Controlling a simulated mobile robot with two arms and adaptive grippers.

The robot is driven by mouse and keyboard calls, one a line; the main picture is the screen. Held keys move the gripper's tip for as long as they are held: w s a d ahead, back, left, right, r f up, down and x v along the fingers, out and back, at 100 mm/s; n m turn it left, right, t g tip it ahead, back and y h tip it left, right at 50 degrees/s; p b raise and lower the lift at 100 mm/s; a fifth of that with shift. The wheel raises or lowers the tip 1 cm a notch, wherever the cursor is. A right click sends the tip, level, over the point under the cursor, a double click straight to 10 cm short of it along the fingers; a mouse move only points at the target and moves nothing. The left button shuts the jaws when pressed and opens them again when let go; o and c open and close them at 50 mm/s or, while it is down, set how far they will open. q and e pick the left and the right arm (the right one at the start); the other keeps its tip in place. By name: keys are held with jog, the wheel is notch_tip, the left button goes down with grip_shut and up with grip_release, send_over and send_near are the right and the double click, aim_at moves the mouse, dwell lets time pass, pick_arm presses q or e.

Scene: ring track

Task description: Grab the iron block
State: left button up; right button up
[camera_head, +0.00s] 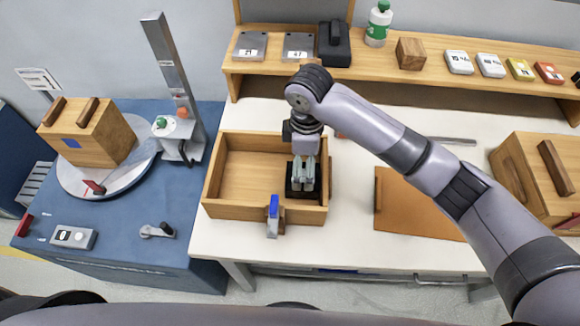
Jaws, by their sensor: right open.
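My right gripper (303,186) comes in from the right and points down into the right part of an open wooden box (240,206) on the white table. Its jaws are open. A dark, nearly black block (291,192) sits in the box right under and around the fingertips; it may be the iron block, and the gripper partly hides it. I cannot tell whether the fingers touch it. My left gripper is not in view.
A blue-handled clamp (273,215) sits at the box's front wall. Two grey labelled plates (250,45) and a dark object (334,45) stand on the wooden shelf (450,88) behind. A brown board (415,205) lies to the right. A blue bench (150,265) stands left.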

aim_at(303, 176)
jog(key=shift+f, duration=0.3)
notch_tip(303, 176, down, 3)
jog(key=shift+s+r+p, duration=0.1)
jog(key=shift+r+p, duration=0.1)
jog(key=shift+p, duration=0.1)
notch_tip(303, 176, down, 4)
jog(key=shift+r, duration=0.2)
jog(key=shift+f, duration=0.25)
jog(key=c, duration=2)
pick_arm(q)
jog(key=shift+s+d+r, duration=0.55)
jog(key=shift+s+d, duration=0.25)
pick_arm(e)
jog(key=shift+w, duration=0.2)
jog(key=shift+c, duration=0.2)
